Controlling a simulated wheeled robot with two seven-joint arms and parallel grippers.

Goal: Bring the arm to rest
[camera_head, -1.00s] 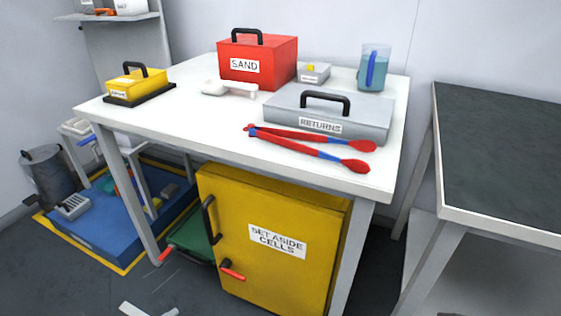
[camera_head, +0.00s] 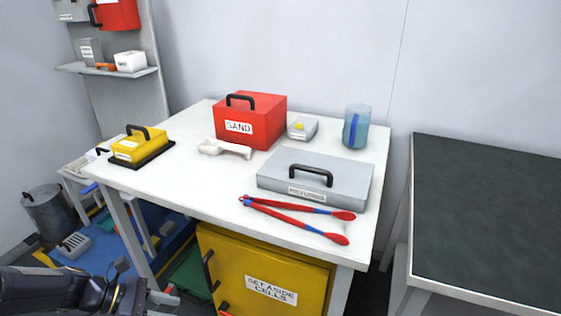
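My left arm comes in at the bottom left, and its dark gripper end (camera_head: 128,294) is low in front of the table, over the floor area. Its fingers are too small and dark to tell open from shut, and I see nothing clearly held. My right gripper is out of view. The white table (camera_head: 190,190) stands in the middle, with no gripper touching anything on it.
A yellow cabinet (camera_head: 270,265) is below. A dark-topped bench (camera_head: 490,220) is right.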

